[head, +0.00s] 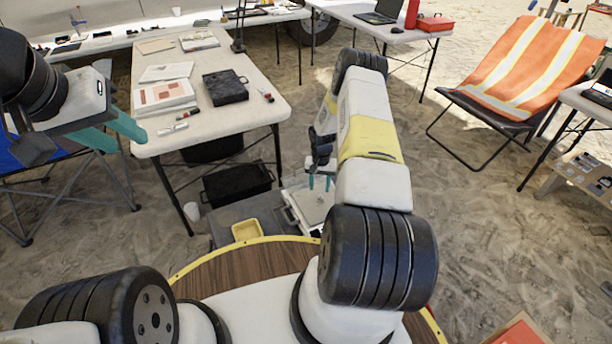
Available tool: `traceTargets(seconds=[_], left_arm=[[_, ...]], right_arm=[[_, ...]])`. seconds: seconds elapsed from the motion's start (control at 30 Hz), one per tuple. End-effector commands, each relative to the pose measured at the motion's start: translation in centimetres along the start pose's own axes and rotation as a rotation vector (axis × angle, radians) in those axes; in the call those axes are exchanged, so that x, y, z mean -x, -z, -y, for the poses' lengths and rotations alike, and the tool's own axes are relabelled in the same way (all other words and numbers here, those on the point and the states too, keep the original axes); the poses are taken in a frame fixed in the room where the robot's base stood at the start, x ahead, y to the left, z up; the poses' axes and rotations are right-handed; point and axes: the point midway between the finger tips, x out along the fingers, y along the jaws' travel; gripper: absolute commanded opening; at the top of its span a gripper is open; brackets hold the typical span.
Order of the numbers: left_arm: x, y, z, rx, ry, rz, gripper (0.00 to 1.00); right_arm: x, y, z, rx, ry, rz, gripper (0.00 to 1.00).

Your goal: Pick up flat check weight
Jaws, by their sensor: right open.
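I cannot make out the flat check weight for certain. A pale, flat, scale-like unit (292,216) with a grey top stands low beyond my base, partly hidden by my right arm. My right gripper (319,186) points down over that unit with its two teal fingers apart; I see nothing between them. The gap between the fingertips and the unit is hard to judge. My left gripper (132,144) is raised at the left, its teal fingers apart and empty, near the front left corner of the long table.
The long white table (248,115) holds papers, a black case (225,87) and markers. A yellow tray (246,230) sits on a grey surface beside the scale-like unit. A black crate (237,184) is under the table. An orange-draped chair (532,68) stands right; sandy floor between is clear.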

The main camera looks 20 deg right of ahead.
Motion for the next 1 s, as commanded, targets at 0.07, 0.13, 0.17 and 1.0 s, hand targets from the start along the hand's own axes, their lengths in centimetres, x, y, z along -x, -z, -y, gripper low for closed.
traceTargets(seconds=[0.07, 0.13, 0.17, 1.0], left_arm=[[0.0, 0.0, 0.0, 0.0, 0.0, 0.0, 0.36], [0.0, 0.0, 0.0, 0.0, 0.0, 0.0, 0.36], [0.0, 0.0, 0.0, 0.0, 0.0, 0.0, 0.36], [0.0, 0.0, 0.0, 0.0, 0.0, 0.0, 0.36]], right_arm=[[-1.2, -0.5, -0.4, -0.001, 0.0, 0.003, 0.45], [-2.3, -0.8, -0.6, -0.001, 0.0, 0.004, 0.45], [-2.8, -0.9, -0.7, 0.0, 0.0, 0.004, 0.45], [-4.5, -0.7, -0.6, 0.0, 0.0, 0.0, 0.0]])
